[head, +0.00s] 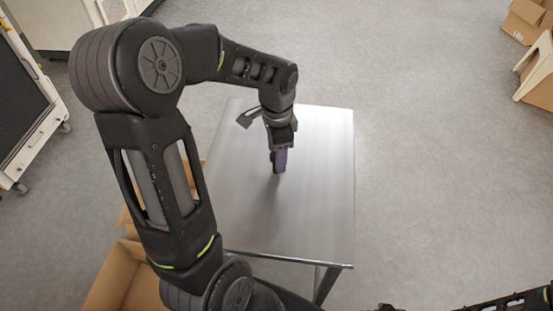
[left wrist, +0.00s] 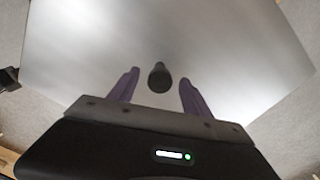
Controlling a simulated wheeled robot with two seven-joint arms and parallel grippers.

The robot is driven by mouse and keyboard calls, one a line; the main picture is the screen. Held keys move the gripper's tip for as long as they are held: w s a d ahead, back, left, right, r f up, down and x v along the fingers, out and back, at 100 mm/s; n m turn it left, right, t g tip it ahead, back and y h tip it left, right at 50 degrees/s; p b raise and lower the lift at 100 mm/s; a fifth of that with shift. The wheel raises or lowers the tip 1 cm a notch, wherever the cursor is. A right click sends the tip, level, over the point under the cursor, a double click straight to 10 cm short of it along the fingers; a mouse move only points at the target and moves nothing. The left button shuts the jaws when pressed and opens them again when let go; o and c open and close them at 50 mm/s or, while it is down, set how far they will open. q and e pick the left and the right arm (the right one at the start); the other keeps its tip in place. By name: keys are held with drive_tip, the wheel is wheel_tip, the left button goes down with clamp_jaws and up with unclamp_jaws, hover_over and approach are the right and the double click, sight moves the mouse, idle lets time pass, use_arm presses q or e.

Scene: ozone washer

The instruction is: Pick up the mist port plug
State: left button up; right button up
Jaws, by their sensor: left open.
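The mist port plug (left wrist: 159,78) is a small, dark, rounded piece on the metal table (head: 315,190). My left gripper (left wrist: 158,85) is open and empty, and points down at the table. In the head view the left gripper (head: 279,168) is over the middle of the table, and the plug is hidden there. My right gripper cannot be made out; only dark parts of my right arm show at the bottom right.
The rest of the tabletop is bare. An open cardboard box (head: 112,278) stands on the floor at the table's left side. More boxes (head: 524,20) and a pale stool (head: 540,70) are at the far right. Grey floor is clear right of the table.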

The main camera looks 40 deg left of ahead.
use_arm(q)
drive_tip(key=shift+f, duration=1.6)
clamp_jaws()
